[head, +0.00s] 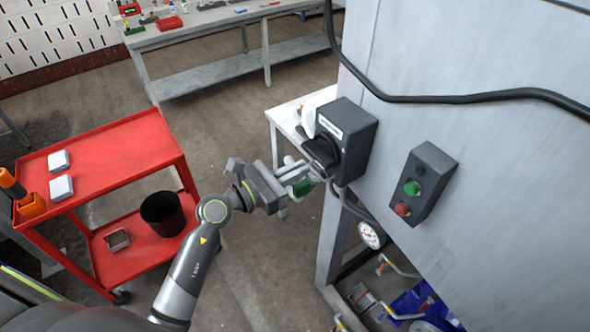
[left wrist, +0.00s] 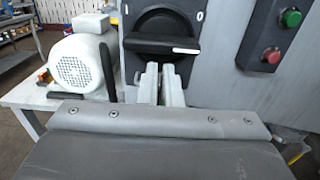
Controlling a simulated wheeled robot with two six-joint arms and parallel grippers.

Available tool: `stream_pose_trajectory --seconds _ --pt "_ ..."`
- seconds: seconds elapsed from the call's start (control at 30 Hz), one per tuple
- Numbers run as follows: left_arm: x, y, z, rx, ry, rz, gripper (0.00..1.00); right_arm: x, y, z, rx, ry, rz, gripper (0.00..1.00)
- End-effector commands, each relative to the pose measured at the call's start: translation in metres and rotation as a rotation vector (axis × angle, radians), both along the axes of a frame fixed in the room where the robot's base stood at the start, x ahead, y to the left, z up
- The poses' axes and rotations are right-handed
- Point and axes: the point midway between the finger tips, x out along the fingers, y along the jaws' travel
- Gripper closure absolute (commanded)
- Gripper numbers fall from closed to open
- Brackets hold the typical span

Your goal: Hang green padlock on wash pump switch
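The wash pump switch is a dark grey box (head: 352,135) with a small white label on the side of the pale cabinet. Its black rotary handle (head: 320,151) faces my left arm; in the left wrist view the handle (left wrist: 160,45) lies horizontal, with a "0" mark at its upper right. My left gripper (head: 308,176) is just below and in front of the handle. Its fingers (left wrist: 160,82) are close together, and the green padlock (head: 302,188) is at them, seemingly held. The padlock's body is hidden in the left wrist view, and its shackle is not clear. My right gripper is not in view.
A control box (head: 422,186) with green and red buttons is right of the switch. A white motor (left wrist: 82,62) stands on a pale table (left wrist: 40,92) to the left. A red cart (head: 110,155) and a bucket (head: 163,213) are left. A black cable (head: 450,98) crosses the cabinet.

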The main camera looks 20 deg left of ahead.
Motion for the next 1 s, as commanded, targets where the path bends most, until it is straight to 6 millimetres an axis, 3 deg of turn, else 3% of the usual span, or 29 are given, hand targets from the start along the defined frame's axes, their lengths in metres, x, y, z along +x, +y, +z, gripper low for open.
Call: stream_pose_trajectory --seconds 1.0 --pt "0.024 -0.019 0.001 -0.002 -0.001 0.000 1.00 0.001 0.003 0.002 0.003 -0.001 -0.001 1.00"
